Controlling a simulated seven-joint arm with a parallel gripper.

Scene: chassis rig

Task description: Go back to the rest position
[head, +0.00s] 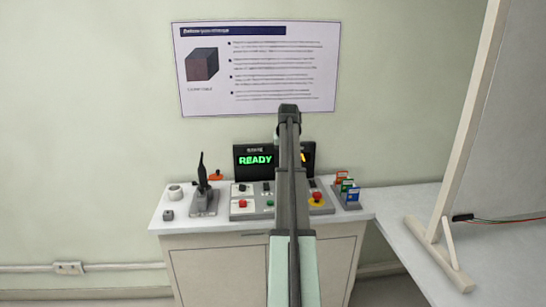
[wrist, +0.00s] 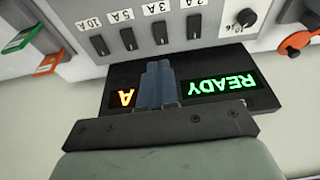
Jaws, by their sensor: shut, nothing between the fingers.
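My gripper (wrist: 158,66) is shut and empty, its two blue-grey fingers together in the wrist view. It is in front of a black display that shows green READY and an orange letter A, upside down there. In the head view my arm stretches over the middle of the console (head: 241,204) and covers part of the black display (head: 253,160). The gripper itself cannot be made out there behind the arm. Whether the fingers touch anything cannot be told.
A grey stand with a black handle (head: 203,197), a white roll (head: 175,192) and a rack of coloured cards (head: 347,192) stand on the white cabinet. A poster (head: 258,65) hangs above. A wooden-framed panel (head: 466,130) stands at right.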

